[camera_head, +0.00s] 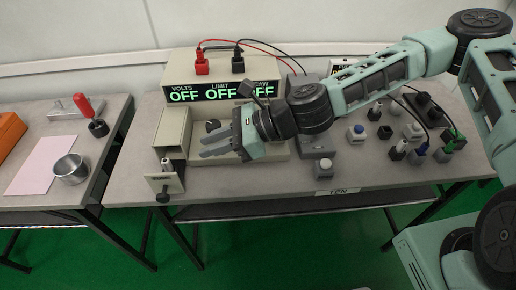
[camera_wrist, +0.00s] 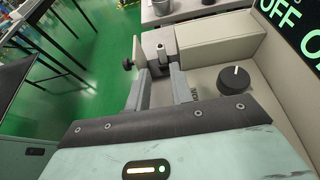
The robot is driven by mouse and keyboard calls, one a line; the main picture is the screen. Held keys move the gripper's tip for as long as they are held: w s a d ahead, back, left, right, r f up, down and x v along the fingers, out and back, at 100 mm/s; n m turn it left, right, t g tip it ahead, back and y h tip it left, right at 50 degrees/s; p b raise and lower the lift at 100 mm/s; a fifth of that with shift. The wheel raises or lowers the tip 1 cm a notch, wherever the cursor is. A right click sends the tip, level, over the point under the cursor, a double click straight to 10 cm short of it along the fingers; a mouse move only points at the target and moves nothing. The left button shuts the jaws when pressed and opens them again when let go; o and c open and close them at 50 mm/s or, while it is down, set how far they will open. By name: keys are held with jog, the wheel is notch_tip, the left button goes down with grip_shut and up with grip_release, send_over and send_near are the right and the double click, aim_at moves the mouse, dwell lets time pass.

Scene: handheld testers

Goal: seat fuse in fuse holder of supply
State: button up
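The beige supply (camera_head: 178,128) stands on the main table, its green display reading OFF in three places. A drawer-like fuse holder sticks out at its left front, with a front plate (camera_head: 158,184) and black knob (camera_head: 162,197). A small upright cylinder, possibly the fuse, shows behind the plate (camera_head: 168,165); in the wrist view a grey piece (camera_wrist: 161,50) is there, too small to identify surely. My gripper (camera_head: 204,147) is in front of the supply, pointing left toward the drawer. In the wrist view its fingers (camera_wrist: 160,88) are apart, with nothing clearly held between them.
A round black dial (camera_wrist: 234,80) is close beside the fingers. Red (camera_head: 202,66) and black (camera_head: 238,65) plugs with cables top the supply. Several small button boxes and plugs crowd the table's right. A left table holds a metal cup (camera_head: 70,172) and pink sheet (camera_head: 36,172); a gap separates the tables.

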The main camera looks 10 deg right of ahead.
jog(key=s+d+f+n+g+h, duration=0.2)
jog(key=s+d+n+h, duration=0.15)
jog(key=s+n, duration=0.3)
jog(key=s+d+f+n+g+h, duration=0.2)
jog(key=s+f+n+h, duration=0.15)
jog(key=s+n, duration=0.35)
jog(key=s+d+r+n+t+h, duration=0.2)
jog(key=d+r+n+h, duration=0.3)
jog(key=d+r+n, duration=0.6)
notch_tip(320, 180, up, 2)
jog(key=shift+s+d+r+n+t+h, duration=0.25)
jog(key=shift+s+n+t+h, duration=0.2)
jog(key=shift+n, duration=0.6)
jog(key=shift+w, duration=0.1)
notch_tip(320, 180, up, 8)
jog(key=p, duration=0.8)
